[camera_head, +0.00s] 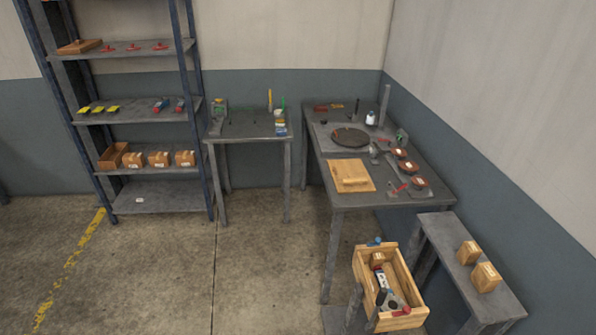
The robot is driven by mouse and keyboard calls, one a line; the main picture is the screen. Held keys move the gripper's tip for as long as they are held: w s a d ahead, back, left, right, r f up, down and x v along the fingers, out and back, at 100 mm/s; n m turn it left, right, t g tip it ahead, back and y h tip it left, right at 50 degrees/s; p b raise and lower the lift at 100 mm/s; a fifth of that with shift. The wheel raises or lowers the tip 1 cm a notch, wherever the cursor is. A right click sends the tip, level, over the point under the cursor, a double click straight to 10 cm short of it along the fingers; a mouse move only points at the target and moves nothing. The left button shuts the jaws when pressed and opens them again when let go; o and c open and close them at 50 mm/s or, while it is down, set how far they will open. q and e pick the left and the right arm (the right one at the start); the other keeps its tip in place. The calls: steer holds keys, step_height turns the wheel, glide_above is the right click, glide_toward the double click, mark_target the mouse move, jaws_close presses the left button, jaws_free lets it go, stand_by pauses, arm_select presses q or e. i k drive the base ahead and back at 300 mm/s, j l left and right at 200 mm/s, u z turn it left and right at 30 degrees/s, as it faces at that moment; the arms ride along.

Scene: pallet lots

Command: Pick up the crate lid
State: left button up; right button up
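A flat wooden lid (342,177) with a raised wooden strip across it lies near the front left edge of the grey workbench (420,197). An open wooden crate (408,277) stands lower down, in front of the workbench. The crate holds several items, including a small box and a red-ended item, too small to name surely.
A round dark plate (350,137), a white bottle (370,118) and several reddish round items are on the workbench. A low side table (480,252) with two small boxes stands at right. A shelf rack (155,116) and small table (245,133) stand left. Floor at centre-left is clear.

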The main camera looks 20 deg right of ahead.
mark_target(349, 176)
steer(key=i+j+u, duration=0.1)
steer(key=i+j, duration=0.25)
steer(key=i+j+u, duration=0.1)
steer(key=i+j, duration=0.15)
steer(key=i, duration=0.3)
steer(key=i+z, duration=0.8)
steer(key=i+j+z, duration=0.1)
steer(key=z, duration=0.3)
steer(key=i+j+z, duration=0.4)
steer(key=l, duration=0.1)
